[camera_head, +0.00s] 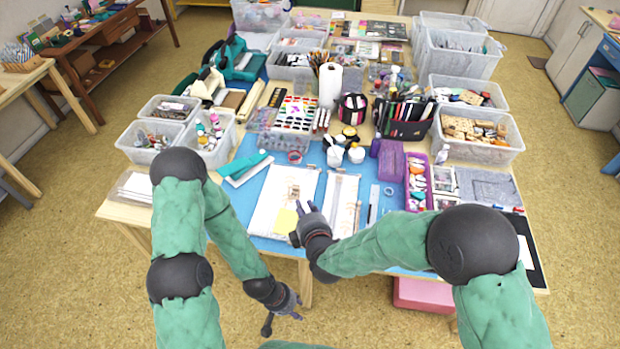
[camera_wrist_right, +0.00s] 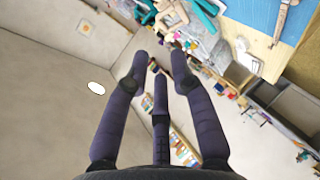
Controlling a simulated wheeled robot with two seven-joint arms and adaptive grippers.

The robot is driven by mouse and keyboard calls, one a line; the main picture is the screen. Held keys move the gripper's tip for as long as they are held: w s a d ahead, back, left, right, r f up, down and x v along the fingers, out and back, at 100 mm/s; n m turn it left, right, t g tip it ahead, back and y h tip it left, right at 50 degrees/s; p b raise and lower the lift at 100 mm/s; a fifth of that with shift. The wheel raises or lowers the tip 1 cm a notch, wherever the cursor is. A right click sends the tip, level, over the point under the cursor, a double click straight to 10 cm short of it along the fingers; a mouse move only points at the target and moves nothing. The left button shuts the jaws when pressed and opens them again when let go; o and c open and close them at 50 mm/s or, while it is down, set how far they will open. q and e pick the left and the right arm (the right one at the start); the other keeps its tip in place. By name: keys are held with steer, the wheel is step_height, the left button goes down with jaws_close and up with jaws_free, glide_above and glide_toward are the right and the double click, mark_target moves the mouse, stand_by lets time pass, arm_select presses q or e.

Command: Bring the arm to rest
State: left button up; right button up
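My right gripper (camera_head: 303,220) is over the front of the craft table, above the white paper sheets. In the right wrist view its dark purple fingers (camera_wrist_right: 158,62) are spread apart with nothing between them. My left gripper (camera_head: 283,316) hangs low in front of the table's front edge, clear of the table. Its fingers look spread apart and hold nothing visible. The green sleeves with black joints in the head view are my own arms.
Clear bins (camera_head: 480,155) crowd the sides and back. A pink stool (camera_head: 424,295) stands under the front right. Floor is free at the front left.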

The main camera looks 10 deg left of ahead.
steer(key=s+d+f+m+g+h+b, duration=0.1)
steer(key=s+d+f+m+g+b, duration=0.15)
steer(key=d+f+m, duration=0.6)
steer(key=s+d+f+m+g+h+b, duration=0.1)
steer(key=s+d+f+m+g+b, duration=0.2)
steer(key=f, duration=1)
steer(key=s+d+f+m+g+b, duration=0.1)
steer(key=s+d+f+m+g, duration=0.2)
steer(key=s, duration=0.4)
steer(key=s+d+f+m+g+b, duration=0.1)
steer(key=s+d+f+m+g, duration=0.2)
steer(key=s+f+m, duration=0.4)
steer(key=shift+s+d+f+m+y, duration=0.4)
steer(key=shift+s+d, duration=0.2)
steer(key=shift+d, duration=0.3)
steer(key=shift+w+a+g, duration=0.1)
steer(key=shift+g, duration=0.15)
